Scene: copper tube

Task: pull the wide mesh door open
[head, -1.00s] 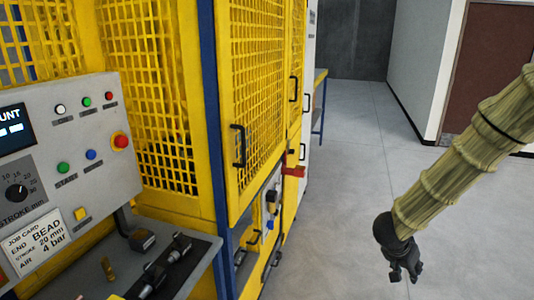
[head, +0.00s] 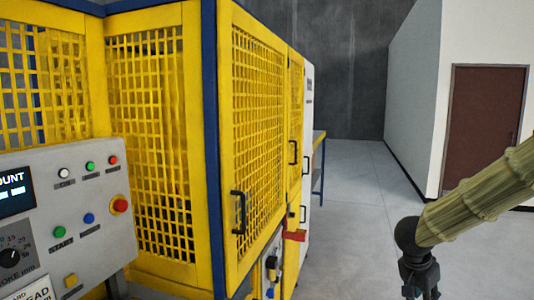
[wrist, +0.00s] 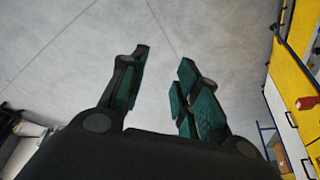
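The wide yellow mesh door (head: 258,90) stands on the machine's right-hand face in the head view and looks closed. A black bar handle (head: 239,212) is on its left side, by the blue corner post. My gripper (head: 421,290) hangs at the lower right of the head view, well to the right of the handle and apart from the door. In the wrist view, my gripper's two fingers (wrist: 160,75) are spread with nothing between them, over bare grey floor. The yellow machine side shows at the right edge of the wrist view.
A control panel (head: 70,205) with buttons juts out at the lower left. A narrower mesh door (head: 296,120) and a red part (head: 295,236) are farther along the machine. A blue-legged table (head: 319,160) stands behind. The floor (head: 350,240) right of the machine is clear.

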